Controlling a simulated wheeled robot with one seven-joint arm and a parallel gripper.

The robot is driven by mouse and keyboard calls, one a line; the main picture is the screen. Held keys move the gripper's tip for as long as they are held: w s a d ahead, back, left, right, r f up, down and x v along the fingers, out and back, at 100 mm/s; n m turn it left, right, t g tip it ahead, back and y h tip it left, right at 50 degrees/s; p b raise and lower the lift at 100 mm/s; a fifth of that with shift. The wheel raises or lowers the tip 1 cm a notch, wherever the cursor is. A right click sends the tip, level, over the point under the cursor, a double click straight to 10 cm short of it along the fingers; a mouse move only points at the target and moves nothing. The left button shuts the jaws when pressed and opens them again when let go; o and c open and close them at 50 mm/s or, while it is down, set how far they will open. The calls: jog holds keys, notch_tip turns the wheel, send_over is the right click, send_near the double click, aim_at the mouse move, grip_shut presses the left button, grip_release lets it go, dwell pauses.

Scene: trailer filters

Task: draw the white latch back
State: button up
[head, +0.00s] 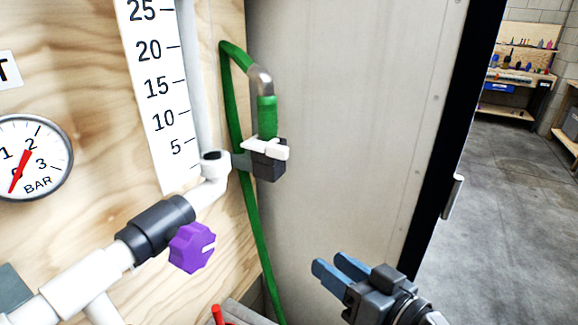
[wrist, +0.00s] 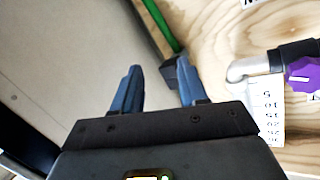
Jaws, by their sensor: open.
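The white latch (head: 265,148) is a small flat piece on top of a dark block (head: 269,169), at the corner where the plywood wall meets the pale panel. A green hose (head: 267,112) runs into the block from above. My gripper (head: 333,268) is lower right of the latch in the head view, apart from it, with blue fingers open and nothing between them. In the wrist view my gripper (wrist: 158,82) shows its two fingers spread. The dark block (wrist: 170,72) is partly hidden behind the right finger there, and the white latch cannot be made out.
A purple knob (head: 192,248) on a grey-and-white pipe stands left of my gripper. A pressure gauge (head: 35,157) and a number scale (head: 158,95) are on the plywood wall. A red handle (head: 217,314) is at the bottom. Open floor (head: 515,220) lies right, beyond the doorway.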

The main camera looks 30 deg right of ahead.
jog(key=w+d+r+n+y+b, duration=0.1)
jog(key=w+d+r+n+y, duration=0.15)
jog(key=w+r, duration=0.4)
jog(key=n+g+y, duration=0.1)
jog(key=n+y, duration=0.4)
jog(key=n, duration=0.1)
send_near(287, 150)
jog(key=x, duration=0.2)
jog(key=p+x, duration=0.1)
jog(key=x, duration=0.6)
jog(key=shift+w+a, duration=0.1)
jog(key=shift+w, duration=0.2)
grip_shut()
jog(key=shift+a, duration=0.1)
